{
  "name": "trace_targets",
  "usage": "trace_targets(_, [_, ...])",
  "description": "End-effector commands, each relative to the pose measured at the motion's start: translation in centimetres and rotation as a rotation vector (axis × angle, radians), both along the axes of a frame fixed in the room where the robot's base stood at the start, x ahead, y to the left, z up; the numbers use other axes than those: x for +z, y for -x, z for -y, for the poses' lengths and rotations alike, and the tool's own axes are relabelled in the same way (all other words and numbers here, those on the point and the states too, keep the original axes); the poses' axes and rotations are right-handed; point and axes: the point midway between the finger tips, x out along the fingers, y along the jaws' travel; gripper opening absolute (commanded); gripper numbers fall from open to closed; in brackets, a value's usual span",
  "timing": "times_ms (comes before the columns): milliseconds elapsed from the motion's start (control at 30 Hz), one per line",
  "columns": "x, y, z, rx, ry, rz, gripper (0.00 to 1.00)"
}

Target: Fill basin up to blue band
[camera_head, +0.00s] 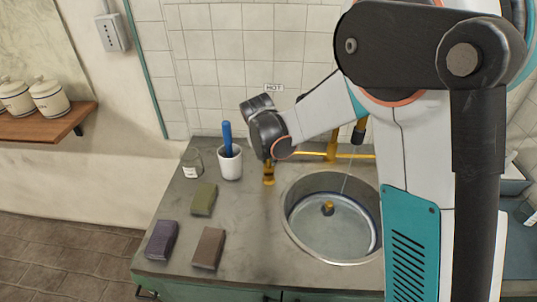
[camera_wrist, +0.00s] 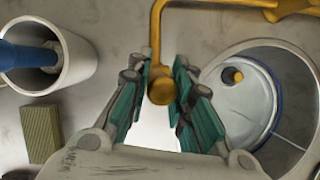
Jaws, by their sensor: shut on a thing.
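The round steel basin (camera_head: 296,236) is sunk in the counter and seems to hold clear water; its exact level is hard to read. A blue band (camera_wrist: 277,112) runs round its inner wall. A brass fitting (camera_head: 328,208) shows at its bottom. A thin pale line, a stream or a chain, hangs over it. My gripper (camera_wrist: 161,90) is shut on the brass tap handle (camera_wrist: 161,92) left of the basin, below the HOT sign (camera_head: 274,87). The handle also shows in the head view (camera_head: 268,175). My arm hides the basin's right edge and part of the brass pipe (camera_head: 350,156).
A white cup (camera_head: 230,168) with a blue-handled tool (camera_head: 227,138) stands left of my gripper. A glass jar (camera_head: 191,163) and green (camera_head: 203,199), purple (camera_head: 162,240) and brown (camera_head: 208,249) blocks lie on the counter. A wall shelf (camera_head: 50,123) holds canisters at left.

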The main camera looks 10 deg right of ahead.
Motion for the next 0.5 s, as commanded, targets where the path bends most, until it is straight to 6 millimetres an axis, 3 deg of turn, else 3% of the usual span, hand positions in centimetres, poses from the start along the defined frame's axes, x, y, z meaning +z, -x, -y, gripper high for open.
trace_targets(500, [-0.02, -0.43, 0.02, 0.0, -0.011, -0.055, 0.0])
